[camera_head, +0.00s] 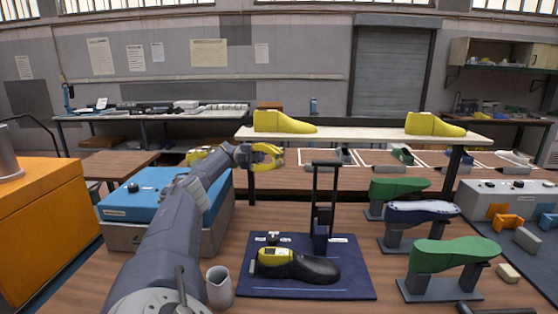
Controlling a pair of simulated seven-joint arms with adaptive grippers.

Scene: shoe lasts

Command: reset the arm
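My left arm reaches in from the bottom left. Its gripper (268,156), with yellow fingers, hangs in the air in front of the left end of the pale raised shelf (360,136). The fingers look spread, with a gap between them and nothing seen held. My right gripper is not in view. Two yellow shoe lasts (284,123) (434,125) stand on the shelf. A black and yellow last (298,265) lies on a dark blue mat (360,287), in front of a black upright stand (321,232).
A blue-topped box (146,194) stands behind my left arm, and a grey cup (219,287) beside it. Green lasts (455,252) (399,189) and a dark blue one (422,211) sit on grey stands at the right. An orange cabinet (45,235) fills the left edge.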

